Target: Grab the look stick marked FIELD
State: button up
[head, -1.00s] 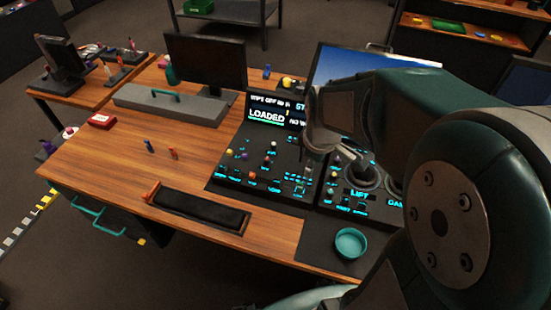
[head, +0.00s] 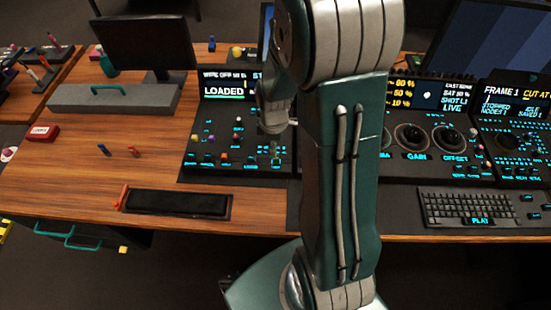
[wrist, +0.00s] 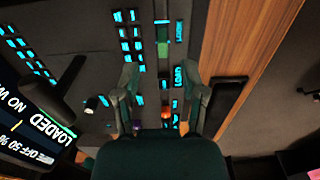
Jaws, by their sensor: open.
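The black control panel (head: 215,158) with the LOADED screen (head: 222,88) carries several small coloured knobs and sticks. I cannot read FIELD on any of them, so I cannot tell which is the look stick. My gripper (wrist: 161,92) is open in the wrist view, with an orange-red knob (wrist: 165,109) showing between its fingers. A dark stick (wrist: 64,80) and a pale-tipped knob (wrist: 92,102) lie left of the fingers. In the head view my gripper (head: 273,122) is over the panel's right part, partly hidden by my arm.
A keyboard (head: 470,206) and dials marked GAIN (head: 411,136) are on the panels at right. A black tray (head: 178,203) lies on the wooden desk at front left. A red box (head: 42,132) and a monitor (head: 146,44) stand at left. Bare wood (head: 60,180) is clear.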

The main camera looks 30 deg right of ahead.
aim_at(276, 160)
jog(key=f, duration=0.4)
jog(key=shift+s, duration=0.25)
jog(key=shift+d+f, duration=0.2)
jog(key=shift+f, duration=0.15)
grip_shut()
jog(key=shift+a, duration=0.1)
jog(key=shift+r, duration=0.1)
